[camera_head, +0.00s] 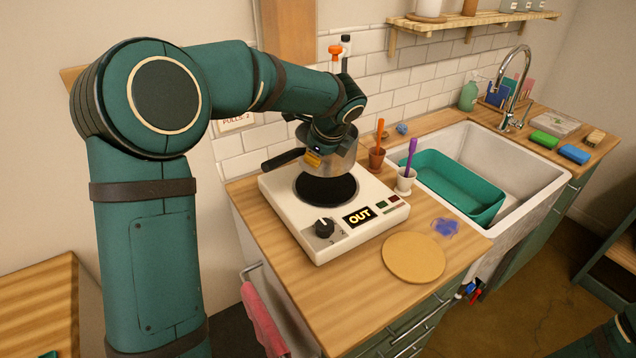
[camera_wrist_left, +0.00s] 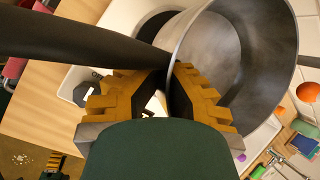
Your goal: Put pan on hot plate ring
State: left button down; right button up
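The grey metal pan (camera_head: 345,158) with a black handle (camera_head: 283,159) is over the back part of the dark hot plate ring (camera_head: 325,190). The front of the ring shows uncovered; whether the pan touches the plate is hard to tell. My left gripper (camera_head: 314,158) is at the pan's near rim, beside the handle. In the left wrist view its yellow fingers (camera_wrist_left: 171,82) are closed with the pan's wall (camera_wrist_left: 228,50) between them. The white hot plate (camera_head: 375,222) reads "OUT" beside a black knob. My right gripper (camera_wrist_left: 54,161) seems to show, small, in the wrist view's lower left corner.
A brown cup (camera_head: 377,160) and a white cup (camera_head: 404,182) holding coloured sticks stand close to the hot plate's right side. A round tan board (camera_head: 413,257) lies in front. A sink (camera_head: 520,178) with a green basin (camera_head: 452,183) is at the right.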

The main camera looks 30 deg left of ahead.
pick_arm(q)
jog(key=shift+f+b, duration=0.8)
jog(key=shift+f, duration=2.75)
jog(key=shift+f, duration=0.15)
jog(key=c, duration=1.1)
grip_release()
jog(key=shift+c, duration=0.2)
jog(key=shift+r, duration=0.25)
jog(key=p+v, duration=0.2)
jog(key=v, duration=0.9)
jog(key=shift+s+d+r, duration=0.15)
jog(key=shift+d+r, duration=0.05)
jog(key=shift+r, duration=0.1)
jog(key=shift+p, duration=0.3)
